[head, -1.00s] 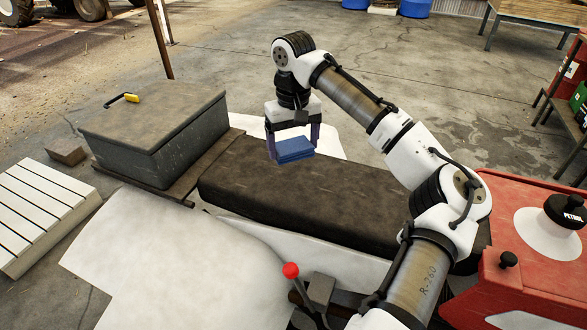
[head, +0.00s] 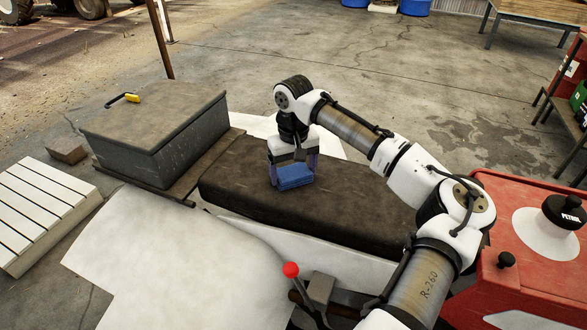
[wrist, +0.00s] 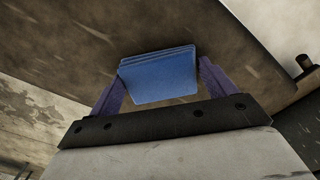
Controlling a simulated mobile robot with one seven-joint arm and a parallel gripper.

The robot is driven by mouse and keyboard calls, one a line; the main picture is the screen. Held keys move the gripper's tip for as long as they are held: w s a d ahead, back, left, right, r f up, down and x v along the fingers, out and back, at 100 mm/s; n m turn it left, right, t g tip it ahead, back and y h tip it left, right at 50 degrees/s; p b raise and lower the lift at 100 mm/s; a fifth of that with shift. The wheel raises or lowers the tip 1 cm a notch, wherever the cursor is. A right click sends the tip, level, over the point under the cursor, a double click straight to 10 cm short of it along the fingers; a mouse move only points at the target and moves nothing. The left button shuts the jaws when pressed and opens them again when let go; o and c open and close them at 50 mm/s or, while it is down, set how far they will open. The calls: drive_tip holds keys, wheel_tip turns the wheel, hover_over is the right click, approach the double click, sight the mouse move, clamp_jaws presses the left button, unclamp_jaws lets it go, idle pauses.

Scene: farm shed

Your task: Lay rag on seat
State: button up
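The rag is a folded blue cloth (head: 295,178) between the fingers of my gripper (head: 295,168). It also shows in the wrist view (wrist: 158,78), with a purple finger at each side. My gripper points down over the dark brown padded seat (head: 345,208), towards its left half. The rag is at or just above the seat top; I cannot tell whether it touches. The fingers appear to press on both sides of the rag.
A grey box (head: 160,125) with a yellow-handled tool (head: 128,97) on its lid stands left of the seat. A red-knobbed lever (head: 291,270) rises in front. The red body with a petrol cap (head: 562,212) is at right. Most of the seat top is clear.

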sight(294, 174)
drive_tip(key=o, duration=0.3)
drive_tip(key=shift+r, duration=0.15)
wheel_tip(294, 174, up, 12)
drive_tip(key=shift+b, duration=0.45)
